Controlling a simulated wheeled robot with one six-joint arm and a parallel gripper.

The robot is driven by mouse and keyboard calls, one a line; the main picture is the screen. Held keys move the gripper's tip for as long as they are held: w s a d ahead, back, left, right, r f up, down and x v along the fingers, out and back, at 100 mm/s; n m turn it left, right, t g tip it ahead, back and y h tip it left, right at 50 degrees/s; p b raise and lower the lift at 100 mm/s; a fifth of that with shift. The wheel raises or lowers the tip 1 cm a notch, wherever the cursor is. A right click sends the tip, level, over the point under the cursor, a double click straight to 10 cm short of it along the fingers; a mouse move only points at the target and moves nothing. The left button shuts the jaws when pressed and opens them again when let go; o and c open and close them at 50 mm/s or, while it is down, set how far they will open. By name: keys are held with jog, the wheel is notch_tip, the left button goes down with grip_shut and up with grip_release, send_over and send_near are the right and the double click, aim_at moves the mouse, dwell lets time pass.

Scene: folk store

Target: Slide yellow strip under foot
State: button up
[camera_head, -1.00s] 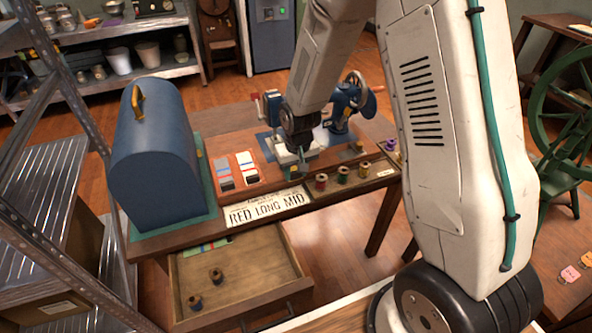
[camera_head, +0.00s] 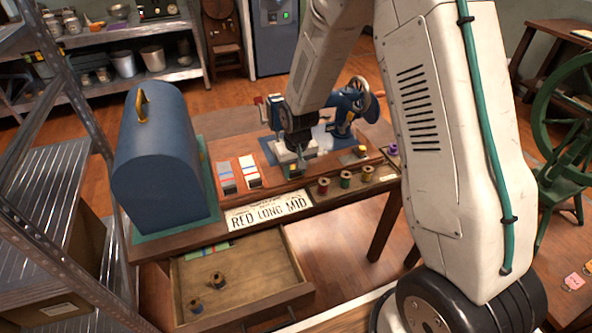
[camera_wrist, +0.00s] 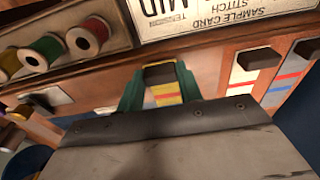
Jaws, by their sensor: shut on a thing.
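The yellow strip (camera_wrist: 166,94) has a red stripe and a dark end block. In the wrist view it sits between the green fingers of my gripper (camera_wrist: 160,78), which is shut on it. In the head view my gripper (camera_head: 294,166) is low over the wooden board, at the left front of the blue sewing machine (camera_head: 346,110). A bit of yellow (camera_head: 293,171) shows at its fingers there. The machine's foot is hidden behind my gripper and arm, so I cannot tell whether the strip touches it.
Two other strips, grey (camera_head: 226,179) and white-red (camera_head: 249,171), lie left on the board. A blue domed case (camera_head: 160,155) stands left. An open drawer (camera_head: 262,285) juts out below.

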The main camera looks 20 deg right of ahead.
jog(key=shift+w, duration=0.15)
jog(key=shift+w, duration=1.35)
jog(key=shift+f, duration=0.15)
jog(key=o, duration=0.9)
jog(key=r, duration=0.5)
jog(key=s+r, duration=0.1)
jog(key=r, duration=0.1)
jog(key=shift+r, duration=0.4)
